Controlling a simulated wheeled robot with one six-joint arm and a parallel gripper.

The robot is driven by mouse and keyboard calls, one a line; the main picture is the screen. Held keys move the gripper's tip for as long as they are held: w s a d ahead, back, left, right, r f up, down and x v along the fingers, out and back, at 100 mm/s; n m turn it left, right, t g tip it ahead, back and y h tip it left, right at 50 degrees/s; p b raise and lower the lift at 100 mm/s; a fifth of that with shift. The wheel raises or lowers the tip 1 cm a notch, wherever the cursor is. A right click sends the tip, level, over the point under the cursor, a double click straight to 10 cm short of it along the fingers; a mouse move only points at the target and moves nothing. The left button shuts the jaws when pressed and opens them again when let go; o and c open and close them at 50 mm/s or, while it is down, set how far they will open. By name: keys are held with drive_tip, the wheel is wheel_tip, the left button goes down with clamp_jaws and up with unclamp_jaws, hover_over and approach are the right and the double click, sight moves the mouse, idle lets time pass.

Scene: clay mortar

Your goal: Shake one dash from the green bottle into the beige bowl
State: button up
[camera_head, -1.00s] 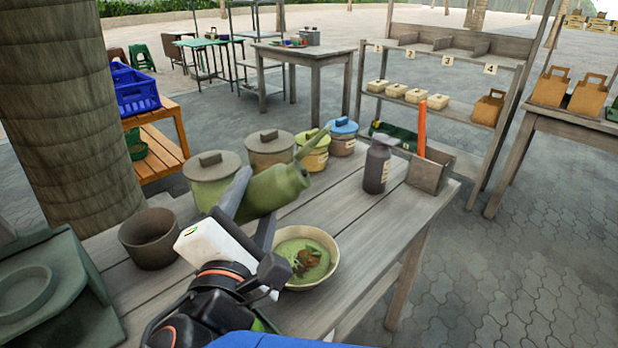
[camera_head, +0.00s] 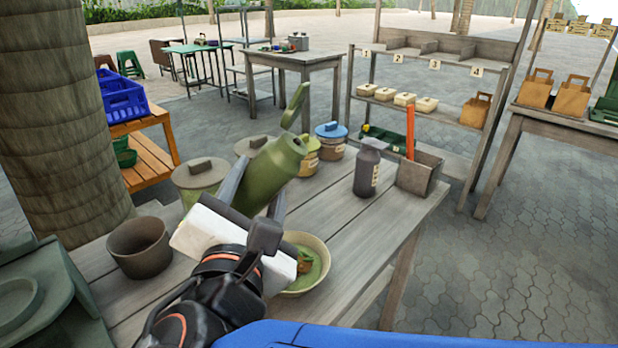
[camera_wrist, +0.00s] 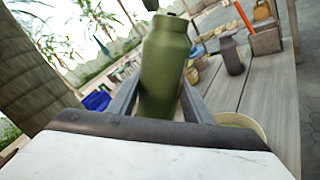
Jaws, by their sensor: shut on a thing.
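The green bottle (camera_head: 269,172) is held between the fingers of my gripper (camera_head: 252,198), above the table. It is tilted, with its neck end up and to the right in the head view; a green spout or cap piece shows above it. In the wrist view the green bottle (camera_wrist: 164,68) stands between the two dark fingers (camera_wrist: 158,100). The beige bowl (camera_head: 322,276) sits on the table below and right of my gripper, partly hidden by it. It holds green contents with a brown clump. The bowl's rim (camera_wrist: 240,121) also shows in the wrist view.
Lidded jars (camera_head: 200,177) stand behind the bottle, one with a blue lid (camera_head: 333,131). A dark bottle (camera_head: 367,170) and a grey box (camera_head: 419,174) stand to the right. A brown pot (camera_head: 139,250) is at left. Bare table planks lie right of the bowl.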

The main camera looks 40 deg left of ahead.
sight(284, 141)
drive_tip(key=r+n, duration=0.1)
drive_tip(key=w+d+r+n, duration=0.1)
drive_tip(key=shift+d+r, duration=0.2)
drive_tip(key=shift+r, duration=0.2)
drive_tip(key=shift+w+d+r+n, duration=0.25)
drive_tip(key=shift+d+r+n, duration=0.1)
drive_tip(key=shift+r+n, duration=0.55)
drive_tip(key=shift+w+d+r+n, duration=0.3)
drive_tip(key=shift+r+n, duration=0.4)
drive_tip(key=shift+n, duration=0.4)
drive_tip(key=shift+w+d+r+n, duration=0.2)
drive_tip(key=shift+d+r+n, duration=0.15)
drive_tip(key=shift+r+n, duration=0.55)
drive_tip(key=shift+f, duration=0.1)
